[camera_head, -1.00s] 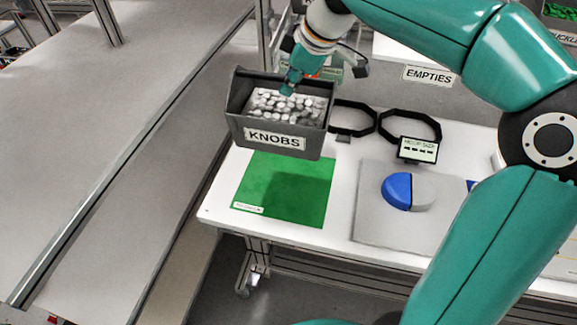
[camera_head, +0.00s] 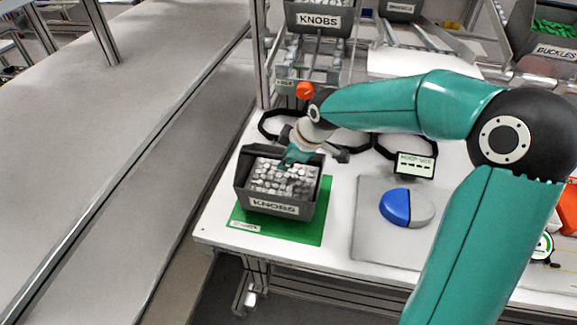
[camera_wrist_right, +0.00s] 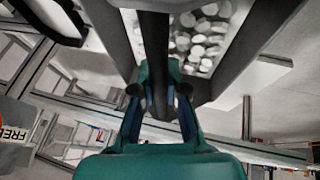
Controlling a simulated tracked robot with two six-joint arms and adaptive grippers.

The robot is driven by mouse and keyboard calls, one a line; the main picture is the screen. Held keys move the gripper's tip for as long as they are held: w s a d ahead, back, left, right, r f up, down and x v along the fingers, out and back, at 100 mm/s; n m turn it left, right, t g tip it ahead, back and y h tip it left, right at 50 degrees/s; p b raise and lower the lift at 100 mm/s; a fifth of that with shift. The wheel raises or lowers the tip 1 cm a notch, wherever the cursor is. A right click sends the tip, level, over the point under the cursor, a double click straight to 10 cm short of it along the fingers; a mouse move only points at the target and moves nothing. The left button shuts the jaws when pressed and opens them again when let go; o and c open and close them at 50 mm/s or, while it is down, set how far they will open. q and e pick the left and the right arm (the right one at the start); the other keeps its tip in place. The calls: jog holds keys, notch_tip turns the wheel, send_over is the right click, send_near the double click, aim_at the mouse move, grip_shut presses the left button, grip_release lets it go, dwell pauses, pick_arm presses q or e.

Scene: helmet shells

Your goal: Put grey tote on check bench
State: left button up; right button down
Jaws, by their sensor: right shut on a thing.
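The grey tote (camera_head: 272,208) is labelled KNOBS and filled with whitish knobs. In the head view it is over the green mat (camera_head: 310,229) on the white check bench (camera_head: 340,250), low down; I cannot tell whether its base touches the mat. My right gripper (camera_head: 296,158) is shut on the tote's back wall. In the right wrist view the gripper (camera_wrist_right: 160,95) has the tote's wall (camera_wrist_right: 154,45) between its fingers, with knobs beyond. My left gripper is not in view.
A blue and grey helmet shell (camera_head: 407,207) lies on a grey pad (camera_head: 380,240) to the right. A small display (camera_head: 415,165) and dark ring frames stand behind. Another KNOBS tote (camera_head: 318,20) sits on the rack above. A grey walkway or long surface lies left.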

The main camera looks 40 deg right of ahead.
notch_tip(320, 180, down, 3)
jog(key=shift+r, duration=0.15)
jog(key=c, duration=1.2)
grip_release()
jog(key=a+v, duration=0.1)
jog(key=v, duration=1.1)
jog(key=shift+d, duration=0.45)
